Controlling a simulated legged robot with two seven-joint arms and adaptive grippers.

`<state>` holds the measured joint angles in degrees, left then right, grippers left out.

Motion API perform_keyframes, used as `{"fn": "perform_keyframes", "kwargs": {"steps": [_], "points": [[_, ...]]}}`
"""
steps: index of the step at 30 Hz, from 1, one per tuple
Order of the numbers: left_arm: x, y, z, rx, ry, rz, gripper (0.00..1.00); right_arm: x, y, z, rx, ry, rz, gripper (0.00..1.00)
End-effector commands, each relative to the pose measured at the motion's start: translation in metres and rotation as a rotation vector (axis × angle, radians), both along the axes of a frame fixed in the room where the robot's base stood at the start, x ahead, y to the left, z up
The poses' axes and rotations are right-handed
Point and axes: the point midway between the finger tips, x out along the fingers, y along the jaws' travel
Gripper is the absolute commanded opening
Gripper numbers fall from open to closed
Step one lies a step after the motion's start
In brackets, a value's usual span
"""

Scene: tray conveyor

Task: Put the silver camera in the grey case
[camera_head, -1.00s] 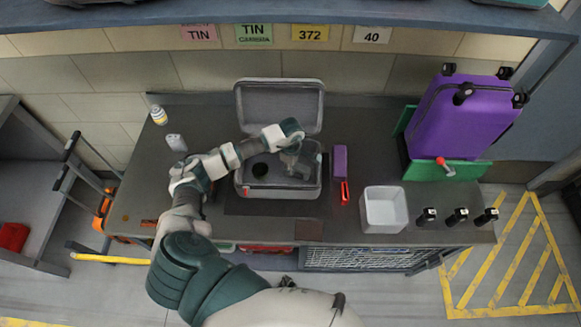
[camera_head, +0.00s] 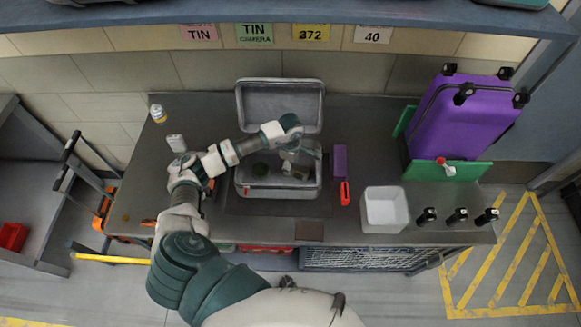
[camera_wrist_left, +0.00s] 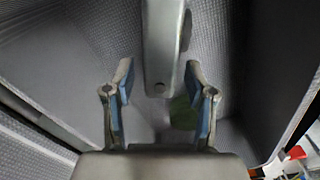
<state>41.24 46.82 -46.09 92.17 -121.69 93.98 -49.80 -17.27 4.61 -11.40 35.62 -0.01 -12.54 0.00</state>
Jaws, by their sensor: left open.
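The grey case (camera_head: 243,190) stands open on the dark table, its lid (camera_head: 279,98) leaning back. My left gripper (camera_head: 292,166) reaches into its right half from above. In the left wrist view the two fingers (camera_wrist_left: 160,105) are apart and open. A smooth silver-grey block (camera_wrist_left: 162,45) shows past and between the fingertips, with a gap on both sides. It looks like the silver camera, but I cannot be sure. A dark green round item (camera_head: 261,170) lies in the case's left half. A green patch (camera_wrist_left: 183,112) shows beyond the fingers.
A white bin (camera_head: 384,224), purple block (camera_head: 340,160) and red item (camera_head: 345,193) stand right of the case. A purple suitcase (camera_head: 462,118) is farther right. A small pale item (camera_head: 176,143) and a bottle (camera_head: 158,114) are at left.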

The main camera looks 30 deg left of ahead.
Motion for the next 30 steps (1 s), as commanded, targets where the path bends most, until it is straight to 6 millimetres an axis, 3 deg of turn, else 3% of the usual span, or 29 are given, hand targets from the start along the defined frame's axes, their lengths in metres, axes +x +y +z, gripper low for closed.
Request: {"fn": "perform_keyframes", "kwargs": {"steps": [6,12,18,30], "points": [[0.001,0.001,0.052,0.001,-0.005,-0.001,0.56,-0.001,0.0,-0.004,-0.001,0.006,0.0,0.83],[0.001,0.0,0.084,0.0,-0.002,0.0,0.56,0.011,0.003,-0.003,0.001,-0.005,0.0,0.83],[0.0,0.0,0.096,0.001,0.0,0.0,0.56,0.018,0.004,-0.002,0.002,-0.011,-0.001,0.83],[0.0,0.0,0.095,0.0,0.0,0.0,0.56,0.012,0.003,-0.002,0.002,-0.003,-0.002,0.83]]}}
